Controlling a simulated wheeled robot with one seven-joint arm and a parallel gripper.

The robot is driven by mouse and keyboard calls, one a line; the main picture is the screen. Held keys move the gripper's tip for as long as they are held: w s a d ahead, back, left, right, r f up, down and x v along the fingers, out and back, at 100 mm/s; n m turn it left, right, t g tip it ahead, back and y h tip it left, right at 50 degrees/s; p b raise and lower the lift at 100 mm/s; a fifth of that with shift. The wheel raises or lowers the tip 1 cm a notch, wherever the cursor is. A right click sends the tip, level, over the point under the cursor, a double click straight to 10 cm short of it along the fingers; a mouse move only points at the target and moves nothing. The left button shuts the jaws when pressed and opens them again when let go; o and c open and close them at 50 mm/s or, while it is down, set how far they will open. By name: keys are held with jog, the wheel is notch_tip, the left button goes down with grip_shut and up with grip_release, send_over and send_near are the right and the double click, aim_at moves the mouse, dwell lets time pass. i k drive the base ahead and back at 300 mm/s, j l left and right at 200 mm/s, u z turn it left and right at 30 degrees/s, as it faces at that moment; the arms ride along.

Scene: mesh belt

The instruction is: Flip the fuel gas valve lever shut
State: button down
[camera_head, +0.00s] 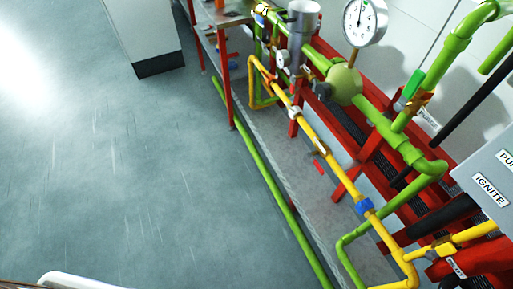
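Several valves sit on the pipework at the right, and I cannot tell which is the fuel gas valve; the small labels are unreadable. A green-handled valve (412,86) is on the green pipe at the upper right, with brass below its handle. A blue fitting or handle (364,206) sits on the yellow pipe (333,160). A brass fitting (445,247) is on the yellow pipe at the lower right, with a small label (456,267) below it. My gripper is not in view.
A red frame (228,80) carries the pipes. A large round gauge (364,20) stands above a green regulator body (344,84). A grey panel (490,170) marked IGNITE juts in at the right edge. A pale cabinet (145,35) stands upper left; the grey floor (120,170) is open.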

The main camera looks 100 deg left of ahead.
aim_at(309, 154)
jog(key=u, duration=2.45)
